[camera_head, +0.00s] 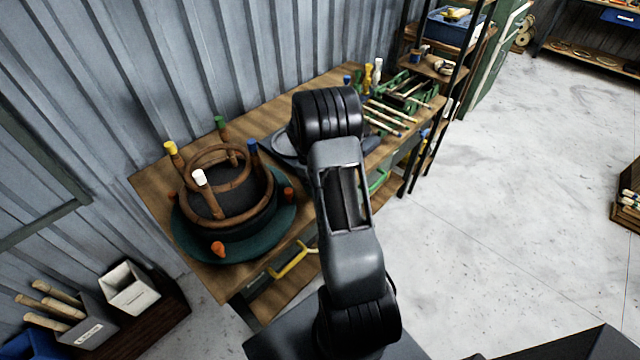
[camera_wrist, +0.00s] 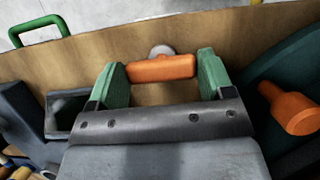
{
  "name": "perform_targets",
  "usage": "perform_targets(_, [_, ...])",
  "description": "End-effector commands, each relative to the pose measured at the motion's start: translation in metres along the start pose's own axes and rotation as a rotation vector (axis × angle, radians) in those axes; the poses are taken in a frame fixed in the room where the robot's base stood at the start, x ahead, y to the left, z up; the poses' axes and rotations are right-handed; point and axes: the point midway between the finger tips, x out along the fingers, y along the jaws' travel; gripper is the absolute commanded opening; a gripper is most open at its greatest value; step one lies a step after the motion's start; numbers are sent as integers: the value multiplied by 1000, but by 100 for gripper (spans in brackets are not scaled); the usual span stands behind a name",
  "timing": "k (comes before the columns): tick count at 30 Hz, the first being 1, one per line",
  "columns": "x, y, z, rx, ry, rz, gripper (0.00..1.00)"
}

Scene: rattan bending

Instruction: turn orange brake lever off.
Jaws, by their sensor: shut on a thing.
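The orange brake lever (camera_wrist: 152,71) is a short orange handle with a grey round pivot (camera_wrist: 161,51) beside it, over the wooden bench top in the wrist view. My gripper (camera_wrist: 161,64) has green fingers that are shut on the lever, one finger at each end of it. The lever lies crosswise between them. In the head view, my own arm hides the gripper and the lever. A dark green round base (camera_head: 183,232) carries orange knobs (camera_head: 218,249) and a bent rattan frame (camera_head: 243,183) with coloured caps. One orange knob also shows in the wrist view (camera_wrist: 292,110), right of my gripper.
The wooden bench (camera_head: 150,185) stands against a corrugated wall. Tools and sticks (camera_head: 385,115) lie at its far right end. A yellow handle (camera_head: 293,262) and a green handle (camera_head: 379,182) jut from its front.

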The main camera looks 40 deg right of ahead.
Motion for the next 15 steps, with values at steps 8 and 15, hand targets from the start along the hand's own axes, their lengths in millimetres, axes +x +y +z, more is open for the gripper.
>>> perform_targets(8, [-2, 0, -1, -2, 5, 3, 51])
perform_targets(15, [-1, 0, -1, -1, 3, 2, 92])
